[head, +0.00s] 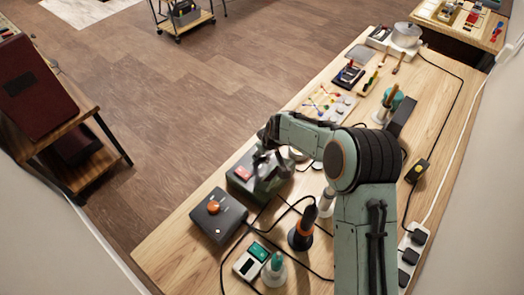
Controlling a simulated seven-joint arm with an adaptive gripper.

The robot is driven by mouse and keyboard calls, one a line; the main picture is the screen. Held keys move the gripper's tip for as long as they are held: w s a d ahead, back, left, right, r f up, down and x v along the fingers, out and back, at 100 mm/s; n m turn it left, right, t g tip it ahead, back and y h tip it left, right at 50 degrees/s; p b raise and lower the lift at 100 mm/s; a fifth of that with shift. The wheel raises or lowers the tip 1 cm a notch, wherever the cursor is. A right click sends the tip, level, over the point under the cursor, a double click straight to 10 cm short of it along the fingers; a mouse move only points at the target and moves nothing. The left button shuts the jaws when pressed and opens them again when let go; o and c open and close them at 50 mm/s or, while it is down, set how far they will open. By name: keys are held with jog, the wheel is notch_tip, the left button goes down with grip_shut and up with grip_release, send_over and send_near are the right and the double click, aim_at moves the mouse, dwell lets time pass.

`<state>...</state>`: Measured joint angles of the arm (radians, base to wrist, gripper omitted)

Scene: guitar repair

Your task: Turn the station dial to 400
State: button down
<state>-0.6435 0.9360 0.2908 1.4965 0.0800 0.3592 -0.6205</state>
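A dark box (219,222) with an orange round knob (213,207) on top sits near the left edge of the workbench. I cannot read a scale or the number 400 on either, so which one is the station is not clear. My gripper (266,170) is over the right part of the second box, pointing down, apart from the orange knob. Its fingertips are too small and overlapped to tell whether they are open or touching anything.
A soldering iron in its stand (300,233), a small meter with a green screen (250,261) and a green-topped bottle (275,268) stand at the front. Cables cross the bench. A power strip (411,250) lies at the right. Trays and tools (328,101) fill the back.

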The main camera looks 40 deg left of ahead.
jog(key=shift+m, duration=0.3)
jog(key=m+t, duration=0.1)
jog(key=m, duration=0.1)
jog(key=m+h, duration=0.1)
jog(key=m, duration=0.2)
jog(key=shift+s+a+m+t, duration=0.15)
jog(key=shift+m+t, duration=0.15)
jog(key=shift+t, duration=0.1)
jog(key=m+h, duration=0.1)
jog(key=m, duration=0.2)
jog(key=m+t+h, duration=0.1)
jog(key=m, duration=0.2)
jog(key=shift+a+h, duration=0.1)
jog(key=shift+h, duration=0.3)
jog(key=m+h, duration=0.1)
jog(key=m, duration=0.2)
jog(key=m+h, duration=0.1)
jog(key=m, duration=0.2)
jog(key=shift+a+f+m, duration=0.1)
jog(key=shift+a+m, duration=0.05)
jog(key=shift+m, duration=0.15)
jog(key=m+g+h, duration=0.1)
jog(key=m, duration=0.2)
jog(key=m+g+h, duration=0.1)
jog(key=m, duration=0.2)
jog(key=c, duration=0.8)
grip_release()
jog(key=shift+m, duration=0.3)
